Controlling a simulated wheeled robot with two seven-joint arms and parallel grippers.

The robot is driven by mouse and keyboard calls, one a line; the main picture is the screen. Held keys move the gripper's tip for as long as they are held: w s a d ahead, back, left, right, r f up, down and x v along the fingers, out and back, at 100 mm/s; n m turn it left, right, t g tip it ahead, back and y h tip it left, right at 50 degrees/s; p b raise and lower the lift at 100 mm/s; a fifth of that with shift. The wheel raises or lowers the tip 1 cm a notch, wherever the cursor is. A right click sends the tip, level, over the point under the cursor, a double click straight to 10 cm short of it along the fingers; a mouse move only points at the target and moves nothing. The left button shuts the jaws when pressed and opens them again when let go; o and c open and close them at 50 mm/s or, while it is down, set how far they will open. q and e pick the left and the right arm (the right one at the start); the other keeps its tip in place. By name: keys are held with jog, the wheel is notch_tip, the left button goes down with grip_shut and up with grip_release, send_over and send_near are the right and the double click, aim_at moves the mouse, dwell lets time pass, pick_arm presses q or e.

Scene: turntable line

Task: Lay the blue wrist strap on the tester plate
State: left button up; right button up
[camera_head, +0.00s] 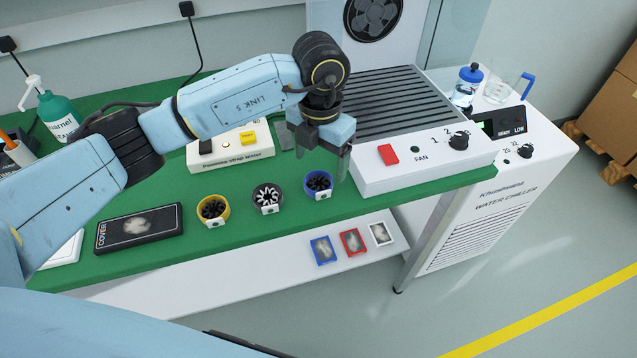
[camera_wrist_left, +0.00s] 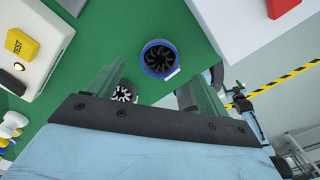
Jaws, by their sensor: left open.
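The blue wrist strap (camera_head: 318,184) is a blue ring with a dark coiled middle and a white tag, on the green mat beside the white fan unit. It also shows in the left wrist view (camera_wrist_left: 160,56), beyond and between the fingers. My left gripper (camera_head: 322,158) is open and empty, pointing down over the strap; the fingers look above it, not touching. The white tester (camera_head: 230,152) has a yellow button and stands behind the straps. A dark grey plate (camera_head: 285,138) lies at its right, partly hidden by my gripper. My right gripper is out of view.
A black-and-white strap (camera_head: 267,196) and a yellow strap (camera_head: 213,210) lie left of the blue one. A black cover box (camera_head: 138,228) is farther left. The fan unit (camera_head: 420,160) stands close on the right. A lower shelf (camera_head: 270,262) holds small framed pieces.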

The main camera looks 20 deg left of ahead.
aim_at(320, 180)
pick_arm(q)
notch_tip(320, 180, down, 5)
jog(key=shift+f, duration=0.15)
jog(key=c, duration=1.1)
jog(key=shift+o, duration=0.2)
